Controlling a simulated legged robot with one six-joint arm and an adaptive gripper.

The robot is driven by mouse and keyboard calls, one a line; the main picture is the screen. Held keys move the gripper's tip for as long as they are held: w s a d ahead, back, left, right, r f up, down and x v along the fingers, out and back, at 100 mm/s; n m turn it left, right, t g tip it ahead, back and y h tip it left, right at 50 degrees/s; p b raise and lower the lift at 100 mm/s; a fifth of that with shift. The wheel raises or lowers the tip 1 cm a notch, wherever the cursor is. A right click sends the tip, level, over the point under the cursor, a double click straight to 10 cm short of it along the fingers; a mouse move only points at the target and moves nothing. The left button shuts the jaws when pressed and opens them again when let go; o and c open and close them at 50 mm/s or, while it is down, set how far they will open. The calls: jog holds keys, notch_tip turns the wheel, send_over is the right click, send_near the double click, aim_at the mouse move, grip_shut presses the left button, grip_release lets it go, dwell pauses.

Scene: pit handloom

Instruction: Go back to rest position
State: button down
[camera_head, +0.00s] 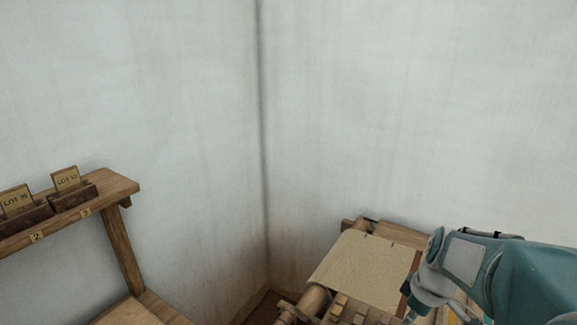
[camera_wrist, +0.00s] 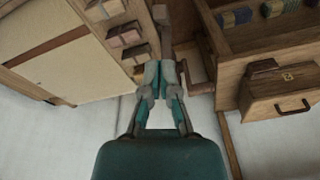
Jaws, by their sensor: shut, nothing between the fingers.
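My gripper (camera_wrist: 163,76) shows in the wrist view with its two fingers together and nothing between them. Its tips are in front of a wooden post at the loom's edge; whether they touch it I cannot tell. In the head view my teal and grey arm reaches in from the lower right over the loom (camera_head: 362,267), and my fingertips are not clearly seen there. The loom's pale cloth also shows in the wrist view (camera_wrist: 70,70), at the left.
In the wrist view several wooden blocks (camera_wrist: 124,35) line the loom's edge. A wooden cabinet with a drawer marked B (camera_wrist: 284,92) stands at the right, close to my gripper. In the head view a shelf (camera_head: 115,186) holds lot cards at the left. Pale walls meet behind.

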jog(key=s+a+r+m+t+h, duration=0.1)
jog(key=s+a+r+m+t, duration=0.3)
jog(key=s+a+r+m, duration=0.3)
jog(key=s+a+r, duration=0.1)
jog(key=s+a, duration=0.3)
jog(key=shift+a+r+m, duration=0.25)
jog(key=shift+r+m, duration=0.15)
jog(key=shift+s+d, duration=0.1)
